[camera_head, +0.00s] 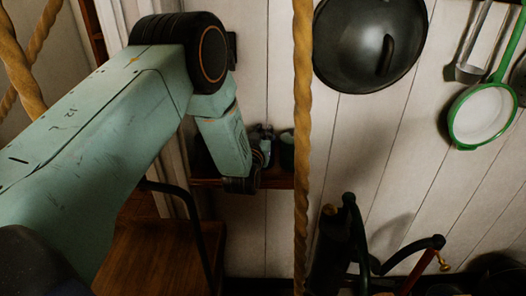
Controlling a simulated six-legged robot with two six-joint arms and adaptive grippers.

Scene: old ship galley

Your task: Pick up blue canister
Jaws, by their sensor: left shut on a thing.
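My left arm reaches in from the left, and its teal forearm and wrist hide much of the shelf. My left gripper (259,142) is small and dark at the wooden shelf (276,180), shut on a small bluish thing that looks like the blue canister (265,147). Only a little of the canister shows between the dark fingers. I cannot tell whether it still touches the shelf. My right gripper is out of view.
A dark round container (287,150) stands close to the right of the gripper. A rope (302,120) hangs in front of the shelf. A black pan lid (366,42), a ladle (471,60) and a green-rimmed pan (482,114) hang on the wall. A black-handled device (350,240) stands below.

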